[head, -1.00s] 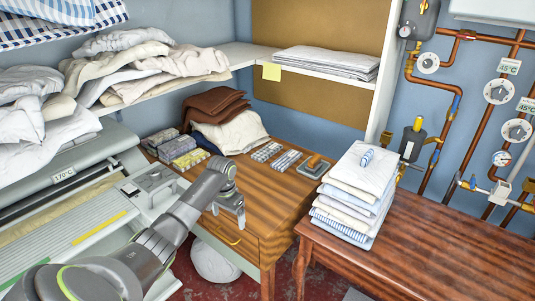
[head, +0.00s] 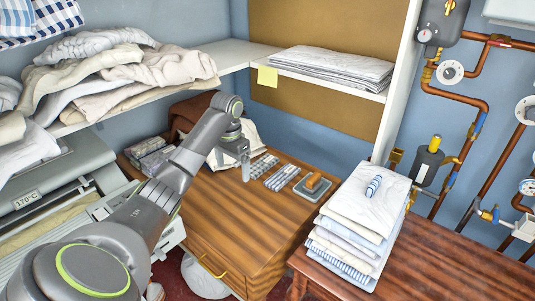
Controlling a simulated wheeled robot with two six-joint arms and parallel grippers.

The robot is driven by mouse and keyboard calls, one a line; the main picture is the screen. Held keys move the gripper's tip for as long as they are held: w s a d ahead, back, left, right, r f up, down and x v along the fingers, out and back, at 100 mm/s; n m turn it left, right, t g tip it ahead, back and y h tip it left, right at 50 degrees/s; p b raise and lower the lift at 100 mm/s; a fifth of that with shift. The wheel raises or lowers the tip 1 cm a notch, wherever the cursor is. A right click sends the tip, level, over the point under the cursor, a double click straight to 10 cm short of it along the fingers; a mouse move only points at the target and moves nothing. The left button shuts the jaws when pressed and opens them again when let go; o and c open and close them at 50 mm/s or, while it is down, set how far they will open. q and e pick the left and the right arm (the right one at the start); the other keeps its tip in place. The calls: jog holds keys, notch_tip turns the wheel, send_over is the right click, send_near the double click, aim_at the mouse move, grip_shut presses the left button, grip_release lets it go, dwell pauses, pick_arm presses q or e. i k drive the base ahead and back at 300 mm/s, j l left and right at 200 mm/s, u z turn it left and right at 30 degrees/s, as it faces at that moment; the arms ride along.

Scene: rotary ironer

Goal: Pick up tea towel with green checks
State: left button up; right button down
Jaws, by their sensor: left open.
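I cannot make out a tea towel with green checks in the head view. Blue-checked cloths (head: 45,18) lie at the top left, cut off by the picture's edge. A neat stack of folded cloths (head: 352,232), mostly white with some blue stripes, stands on the wooden table at the right. My left gripper (head: 244,172) is open and empty. It points down above the wooden cabinet, in front of a cream cloth (head: 250,133) that it partly hides. My right gripper is not in view.
The wooden cabinet (head: 215,218) holds grey packets (head: 150,155), small rows of items (head: 272,172) and a stamp on a pad (head: 312,187). A shelf (head: 235,55) carries crumpled linen (head: 120,70) and folded sheets (head: 330,68). Copper pipes (head: 470,150) run at the right. The ironer (head: 60,175) is at left.

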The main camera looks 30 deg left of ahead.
aim_at(259, 167)
jog(key=i+j, duration=0.2)
jog(key=i, duration=0.2)
jog(key=i+j, duration=0.2)
jog(key=i, duration=0.25)
